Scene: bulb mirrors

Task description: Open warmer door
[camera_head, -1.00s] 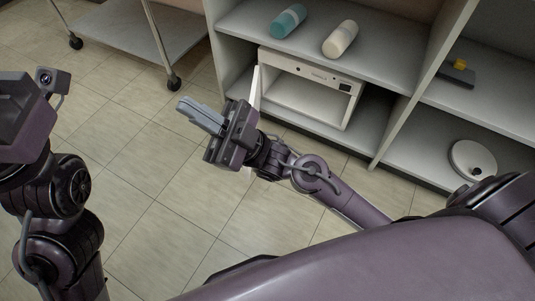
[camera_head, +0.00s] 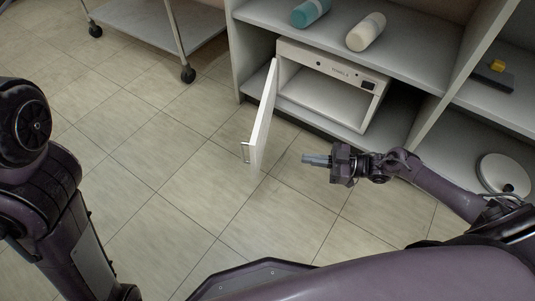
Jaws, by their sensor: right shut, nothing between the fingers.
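The warmer (camera_head: 331,72) is a white box on the lower shelf of the cabinet, with a small dark panel at its front right. Its white door (camera_head: 262,120) stands swung out on the left side, away from the front, so the warmer's inside shows. A handle shows near the door's outer end. My right gripper (camera_head: 308,159) is shut and empty, to the right of the door and in front of the warmer, apart from both. My left arm shows at the left edge; its gripper is out of view.
A teal bottle (camera_head: 311,11) and a cream bottle (camera_head: 366,32) lie on the shelf above the warmer. A round white object (camera_head: 503,175) and a dark item with a yellow part (camera_head: 492,75) are at the right. A wheeled cart (camera_head: 160,30) stands back left. The tiled floor is clear.

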